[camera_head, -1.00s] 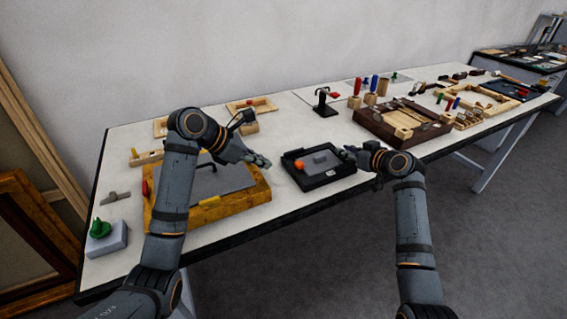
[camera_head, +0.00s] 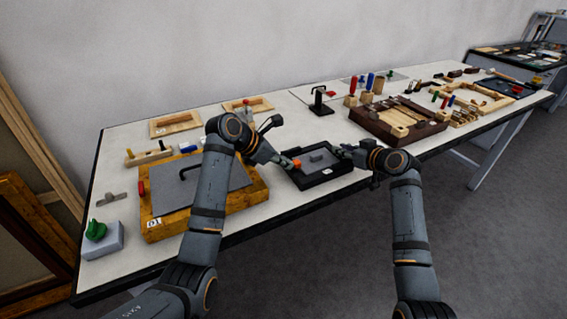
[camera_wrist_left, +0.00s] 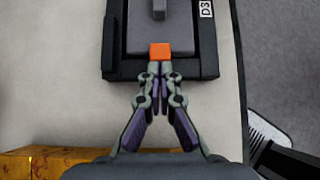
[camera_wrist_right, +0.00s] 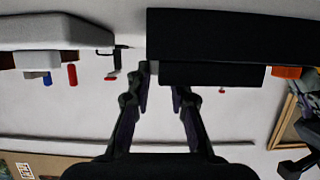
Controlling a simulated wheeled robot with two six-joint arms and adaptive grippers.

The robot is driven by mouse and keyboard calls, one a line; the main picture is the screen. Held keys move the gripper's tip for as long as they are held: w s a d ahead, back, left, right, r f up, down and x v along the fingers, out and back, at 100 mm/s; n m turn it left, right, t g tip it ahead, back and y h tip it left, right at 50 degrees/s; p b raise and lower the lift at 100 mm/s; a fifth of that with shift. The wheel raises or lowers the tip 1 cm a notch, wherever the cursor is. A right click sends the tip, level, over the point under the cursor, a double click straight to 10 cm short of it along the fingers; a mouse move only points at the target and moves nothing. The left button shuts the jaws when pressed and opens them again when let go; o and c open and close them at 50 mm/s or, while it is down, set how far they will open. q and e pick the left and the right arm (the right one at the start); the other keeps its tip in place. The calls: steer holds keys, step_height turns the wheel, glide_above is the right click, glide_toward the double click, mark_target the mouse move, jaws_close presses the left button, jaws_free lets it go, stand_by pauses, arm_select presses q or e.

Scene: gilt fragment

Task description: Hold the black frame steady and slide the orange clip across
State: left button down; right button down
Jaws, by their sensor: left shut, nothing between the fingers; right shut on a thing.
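The black frame (camera_head: 327,177) lies on the white table with a grey panel (camera_head: 317,160) inside it; it also shows in the left wrist view (camera_wrist_left: 115,66) and right wrist view (camera_wrist_right: 215,35). The small orange clip (camera_head: 297,163) sits at the frame's left side, and is clear in the left wrist view (camera_wrist_left: 160,51). My left gripper (camera_head: 288,163) is shut and empty, its fingertips (camera_wrist_left: 160,68) right up against the clip's outer side. My right gripper (camera_head: 341,151) is shut on the frame's right side; the gripped edge is partly hidden in the head view.
A yellow-brown gilt frame (camera_head: 205,213) with a grey panel lies left of the black frame, under my left arm. A black clamp stand (camera_head: 320,105) is behind. Bare table lies in front of the black frame.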

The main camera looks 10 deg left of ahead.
arm_select(q)
steer(key=shift+w+d, duration=0.2)
steer(key=shift+d, duration=0.15)
steer(key=s+a, duration=0.2)
steer(key=a, duration=0.1)
steer(key=shift+f, duration=0.1)
steer(key=v, duration=1)
steer(key=shift+s+a, duration=0.15)
steer(key=shift+s, duration=0.05)
arm_select(e)
steer(key=c, duration=1.1)
jaws_free()
steer(key=shift+c, duration=0.2)
steer(key=shift+s+d, duration=0.1)
